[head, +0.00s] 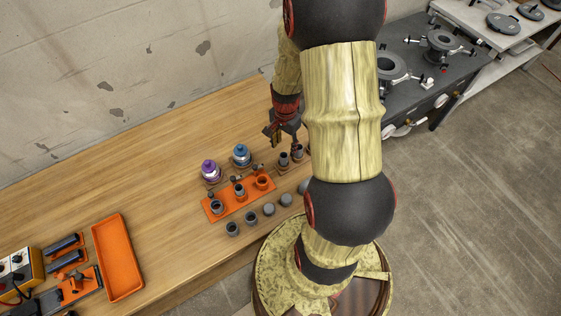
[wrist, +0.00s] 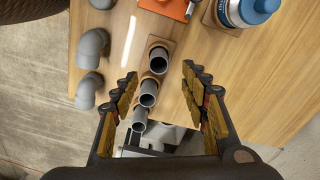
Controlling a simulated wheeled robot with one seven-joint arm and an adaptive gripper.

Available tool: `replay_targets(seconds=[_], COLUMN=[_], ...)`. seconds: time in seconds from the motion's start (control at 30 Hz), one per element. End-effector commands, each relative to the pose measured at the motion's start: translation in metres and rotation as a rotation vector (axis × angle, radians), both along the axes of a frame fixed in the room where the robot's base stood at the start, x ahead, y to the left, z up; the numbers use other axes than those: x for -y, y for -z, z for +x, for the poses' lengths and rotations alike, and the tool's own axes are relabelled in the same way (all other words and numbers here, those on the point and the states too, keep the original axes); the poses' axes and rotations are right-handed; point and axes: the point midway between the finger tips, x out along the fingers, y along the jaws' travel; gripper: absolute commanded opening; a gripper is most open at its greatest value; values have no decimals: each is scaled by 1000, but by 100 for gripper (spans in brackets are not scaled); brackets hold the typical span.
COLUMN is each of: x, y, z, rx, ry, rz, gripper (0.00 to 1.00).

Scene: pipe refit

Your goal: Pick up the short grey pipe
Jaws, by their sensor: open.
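In the wrist view three grey pipes stand upright in a row: a far one (wrist: 158,62), a middle one (wrist: 148,93) and a near one (wrist: 140,121). Their open ends face up, and the far one stands in a square wooden holder. I cannot tell for sure which is the short one. My gripper (wrist: 160,76) is open and empty, with its fingers on either side of the row. In the head view my gripper (head: 283,133) is above the right part of the bench, close to two grey pipes (head: 284,159); my arm hides what lies further right.
Grey elbows (wrist: 91,47) lie left of the row. An orange fixture (head: 226,209) holding grey parts, a purple bottle (head: 209,172) and a blue bottle (head: 241,155) stand nearby. An empty orange tray (head: 119,258) lies on the wooden bench (head: 165,190), which has clear room at the back left.

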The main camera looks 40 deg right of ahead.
Motion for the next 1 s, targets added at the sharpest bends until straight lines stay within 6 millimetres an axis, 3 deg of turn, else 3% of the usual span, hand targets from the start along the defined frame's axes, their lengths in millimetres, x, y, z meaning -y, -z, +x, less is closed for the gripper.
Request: replay_targets(seconds=[0.37, 0.7, 0.93, 1.0], x=[-3, -6, -6, -6], y=[33, 76, 77, 77], z=[-1, -2, -2, -2], rx=[-3, -3, -2, -2], ry=[4, 3, 3, 3], rz=[3, 3, 2, 2], gripper=[45, 45, 45, 41])
